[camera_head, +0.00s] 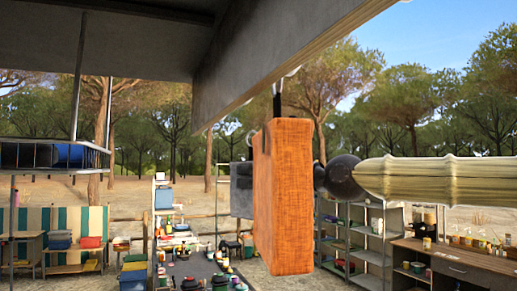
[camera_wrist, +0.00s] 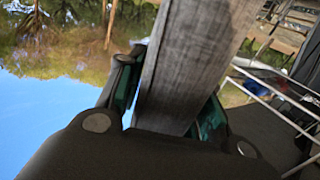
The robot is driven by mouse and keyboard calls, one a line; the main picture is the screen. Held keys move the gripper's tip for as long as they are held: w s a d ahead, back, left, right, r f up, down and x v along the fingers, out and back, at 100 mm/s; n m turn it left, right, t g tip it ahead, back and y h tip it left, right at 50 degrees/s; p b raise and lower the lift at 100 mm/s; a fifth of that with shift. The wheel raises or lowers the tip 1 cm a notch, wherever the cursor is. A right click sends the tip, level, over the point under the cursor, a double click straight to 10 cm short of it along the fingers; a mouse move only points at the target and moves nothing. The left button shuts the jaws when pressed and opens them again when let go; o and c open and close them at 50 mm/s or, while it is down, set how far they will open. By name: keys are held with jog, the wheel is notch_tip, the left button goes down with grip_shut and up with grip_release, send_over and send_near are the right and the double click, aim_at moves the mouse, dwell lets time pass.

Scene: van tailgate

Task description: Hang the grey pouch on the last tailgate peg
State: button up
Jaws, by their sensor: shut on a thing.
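The grey pouch (camera_wrist: 192,50) shows in the wrist view as a grey, woven-looking slab. My gripper (camera_wrist: 170,95) is shut on it, with green-padded fingers on both sides. In the head view a grey block (camera_head: 241,190), which looks like the same pouch, stands out to the left from behind an orange pouch (camera_head: 284,195). The orange pouch hides the rest of it, and I cannot make out my gripper there. The tailgate (camera_head: 270,75) slants across the top, with small pale pegs along its lower edge. I cannot tell whether the grey pouch touches a peg.
The orange pouch hangs under the tailgate by a dark strap, nearest the camera. A pale ribbed roll with a dark round end (camera_head: 430,182) lies across the right, close to it. Shelves (camera_head: 365,235), a workbench (camera_head: 455,268) and a left rack (camera_head: 50,155) stand farther back.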

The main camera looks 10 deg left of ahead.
jog(key=r, duration=0.1)
jog(key=s+d+r, duration=0.1)
jog(key=r, duration=0.3)
jog(key=shift+s+d, duration=0.25)
jog(key=shift+s, duration=0.1)
jog(key=s+a+f+b, duration=0.1)
jog(key=s+a+f, duration=0.1)
jog(key=s+a, duration=0.3)
jog(key=shift+s+a, duration=0.35)
jog(key=shift+a, duration=1.45)
jog(key=shift+f, duration=0.15)
jog(key=o, duration=1.2)
jog(key=shift+c, duration=0.2)
